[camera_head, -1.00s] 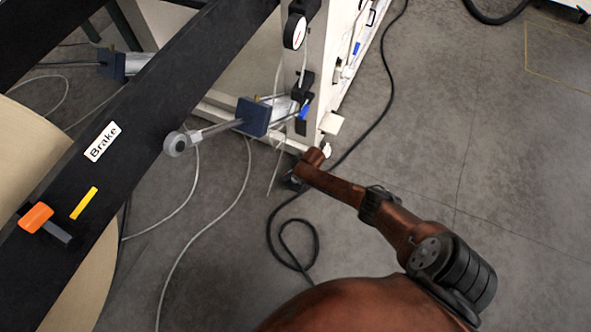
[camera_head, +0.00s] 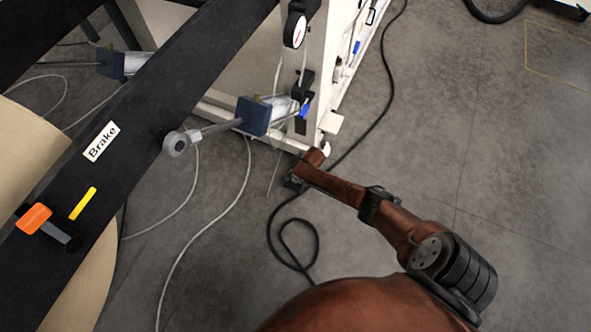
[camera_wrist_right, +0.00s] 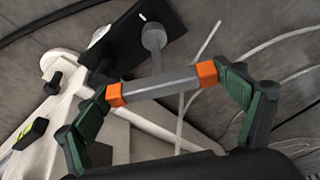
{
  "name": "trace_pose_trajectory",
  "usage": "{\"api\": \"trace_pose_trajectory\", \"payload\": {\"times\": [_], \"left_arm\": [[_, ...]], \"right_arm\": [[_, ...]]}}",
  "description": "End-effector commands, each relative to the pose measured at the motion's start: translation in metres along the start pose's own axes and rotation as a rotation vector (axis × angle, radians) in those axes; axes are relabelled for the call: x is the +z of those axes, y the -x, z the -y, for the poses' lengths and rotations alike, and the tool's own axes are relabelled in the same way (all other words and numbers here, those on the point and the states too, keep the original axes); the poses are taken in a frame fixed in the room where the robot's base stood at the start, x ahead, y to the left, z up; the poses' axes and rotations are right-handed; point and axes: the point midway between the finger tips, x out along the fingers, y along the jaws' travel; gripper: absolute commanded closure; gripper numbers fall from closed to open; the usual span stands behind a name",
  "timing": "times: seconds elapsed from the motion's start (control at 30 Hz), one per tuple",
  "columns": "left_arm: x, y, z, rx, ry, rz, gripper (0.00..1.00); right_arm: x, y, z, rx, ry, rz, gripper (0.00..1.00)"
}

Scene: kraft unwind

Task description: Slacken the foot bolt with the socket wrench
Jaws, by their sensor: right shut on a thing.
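My right gripper (camera_wrist_right: 162,83) is shut on the grey bar handle of the socket wrench (camera_wrist_right: 160,84). The handle lies between its two orange pads. A short grey shaft runs from the handle to a round grey socket end (camera_wrist_right: 153,37), which is over a black foot plate (camera_wrist_right: 122,40). The foot bolt cannot be made out; I cannot tell whether the socket is seated on it. In the head view my right gripper (camera_head: 293,182) is a small dark shape by the foot of the white frame, mostly hidden by my wrist. My left gripper is in neither view.
The white machine frame (camera_head: 312,75) rises beside my right wrist. A blue-ended cylinder (camera_head: 254,115) with a rod is to its left. A black beam marked Brake (camera_head: 150,100) crosses the left. A black cable (camera_head: 283,235) lies on the floor.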

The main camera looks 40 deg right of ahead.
Motion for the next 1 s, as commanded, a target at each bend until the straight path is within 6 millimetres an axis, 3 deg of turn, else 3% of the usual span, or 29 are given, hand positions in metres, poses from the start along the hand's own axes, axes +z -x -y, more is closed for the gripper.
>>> {"api": "trace_pose_trajectory", "payload": {"times": [0.47, 0.7, 1.0], "left_arm": [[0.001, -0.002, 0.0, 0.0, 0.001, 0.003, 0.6], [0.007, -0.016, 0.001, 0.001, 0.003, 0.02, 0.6], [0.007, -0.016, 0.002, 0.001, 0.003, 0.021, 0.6]], "right_arm": [[-0.001, -0.001, -0.001, -0.003, 0.008, -0.002, 0.35], [0.002, -0.005, -0.002, -0.061, 0.15, 0.001, 0.35], [0.0, -0.002, 0.0, -0.078, 0.186, -0.002, 0.35]]}}
